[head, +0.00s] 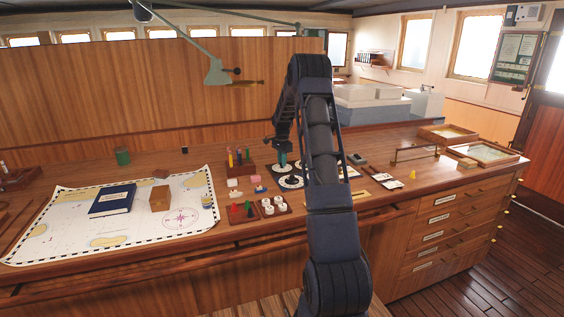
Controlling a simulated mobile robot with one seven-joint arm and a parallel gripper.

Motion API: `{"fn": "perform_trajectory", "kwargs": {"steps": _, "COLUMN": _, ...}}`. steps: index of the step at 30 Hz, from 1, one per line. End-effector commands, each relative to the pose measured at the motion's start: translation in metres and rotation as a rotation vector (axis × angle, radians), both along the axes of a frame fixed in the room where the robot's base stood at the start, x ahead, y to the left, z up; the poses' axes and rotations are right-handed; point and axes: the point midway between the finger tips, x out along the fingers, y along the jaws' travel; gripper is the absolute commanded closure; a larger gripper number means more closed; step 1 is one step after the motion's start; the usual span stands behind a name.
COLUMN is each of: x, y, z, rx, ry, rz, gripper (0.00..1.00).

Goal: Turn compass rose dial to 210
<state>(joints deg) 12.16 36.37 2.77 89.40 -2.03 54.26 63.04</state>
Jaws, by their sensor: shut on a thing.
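A dark panel with several white round dials (291,182) lies on the wooden counter, partly hidden behind my arm. I cannot tell from their markings which one is the compass rose dial. My gripper (282,164) points down at the upper left dial of this panel, with a teal part at its tip. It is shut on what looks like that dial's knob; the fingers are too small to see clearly. The dial's numbers cannot be read. A printed compass rose (182,218) shows on the white chart (60,230) at the left.
A blue book (112,200) and a wooden block (160,198) lie on the chart. A pen holder (240,163) and small trays of pieces (274,207) stand left of the dials. A brass rail (415,154) stands at the right.

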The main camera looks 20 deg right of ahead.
Motion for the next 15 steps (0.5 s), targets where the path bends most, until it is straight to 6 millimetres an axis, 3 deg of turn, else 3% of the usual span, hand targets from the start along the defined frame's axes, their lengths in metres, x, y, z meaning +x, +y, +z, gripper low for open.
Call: {"fn": "perform_trajectory", "kwargs": {"steps": 15, "x": 0.0003, "y": 0.0000, "z": 0.0000, "rx": 0.000, "ry": -0.001, "rz": 0.461, "gripper": 1.00}}
